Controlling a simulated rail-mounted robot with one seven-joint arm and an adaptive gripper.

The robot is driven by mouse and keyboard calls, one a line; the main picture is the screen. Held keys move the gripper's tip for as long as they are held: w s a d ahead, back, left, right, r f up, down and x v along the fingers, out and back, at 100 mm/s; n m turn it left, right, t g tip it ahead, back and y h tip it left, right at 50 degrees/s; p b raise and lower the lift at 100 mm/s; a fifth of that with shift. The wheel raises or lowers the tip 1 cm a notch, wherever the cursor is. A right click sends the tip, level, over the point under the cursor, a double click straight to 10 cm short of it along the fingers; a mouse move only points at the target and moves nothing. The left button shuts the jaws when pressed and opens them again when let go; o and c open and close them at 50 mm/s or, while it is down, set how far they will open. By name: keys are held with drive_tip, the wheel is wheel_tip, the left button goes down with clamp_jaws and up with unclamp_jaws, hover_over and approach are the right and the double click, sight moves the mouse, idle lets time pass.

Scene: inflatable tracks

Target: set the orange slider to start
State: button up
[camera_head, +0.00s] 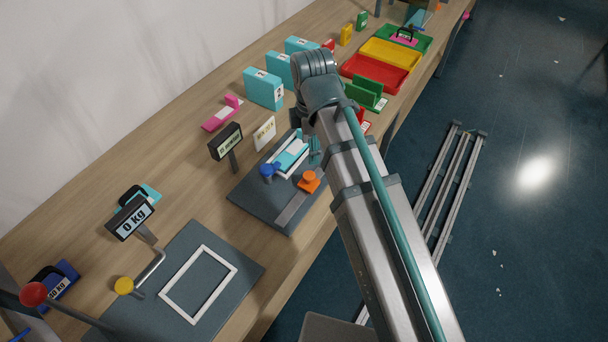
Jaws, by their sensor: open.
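The orange slider (309,181) sits at the upper right end of a pale grey straight track (292,207) on a dark grey board (258,200). The track runs from it down to the lower left. I cannot read any start mark beside the track. My gripper (314,150) shows only in part, as small teal pieces just above the slider in the picture, beside my arm. It is open and appears apart from the slider. My arm hides the right side of the board and much of the gripper.
A blue knob (267,171) and a white-framed teal block (290,156) share the board, left of the slider. A display on a post (226,142) stands behind it. A scale (183,290) lies lower left. Coloured trays (374,74) and teal boxes (264,89) are farther back.

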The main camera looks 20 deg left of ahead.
sight(309, 175)
drive_tip(key=shift+s+f+p, duration=0.15)
drive_tip(key=shift+f+p, duration=0.9)
drive_tip(key=shift+f, duration=4.2)
drive_tip(key=shift+c, duration=0.2)
clamp_jaws()
